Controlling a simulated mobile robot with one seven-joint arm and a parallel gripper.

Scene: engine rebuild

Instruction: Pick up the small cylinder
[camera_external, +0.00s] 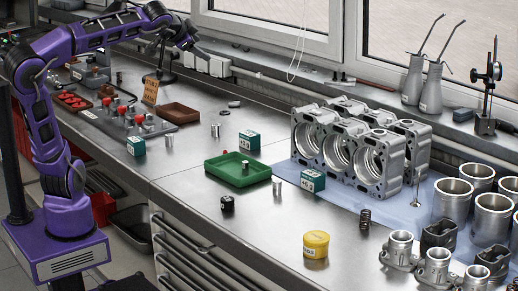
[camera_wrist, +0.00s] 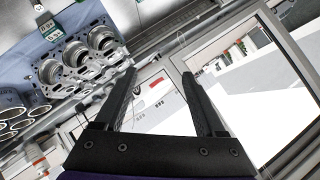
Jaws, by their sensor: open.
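Several small metal cylinders stand on the steel bench: one (camera_external: 277,187) in front of the green tray, one (camera_external: 215,130) behind it, and one (camera_external: 168,141) near the green-and-white box at left. A small cylinder (camera_external: 245,168) also stands inside the green tray (camera_external: 212,167). I cannot tell which one the task names. My gripper (camera_external: 190,46) is high over the back of the bench at the upper left, well away from them. In the wrist view my gripper (camera_wrist: 158,75) is open, with nothing between its fingers, facing the window.
Green-and-white boxes (camera_external: 312,181), a black cube (camera_external: 227,203), a yellow tub (camera_external: 315,244) and a spring (camera_external: 365,220) stand nearby. Bare bench lies around the front cylinder.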

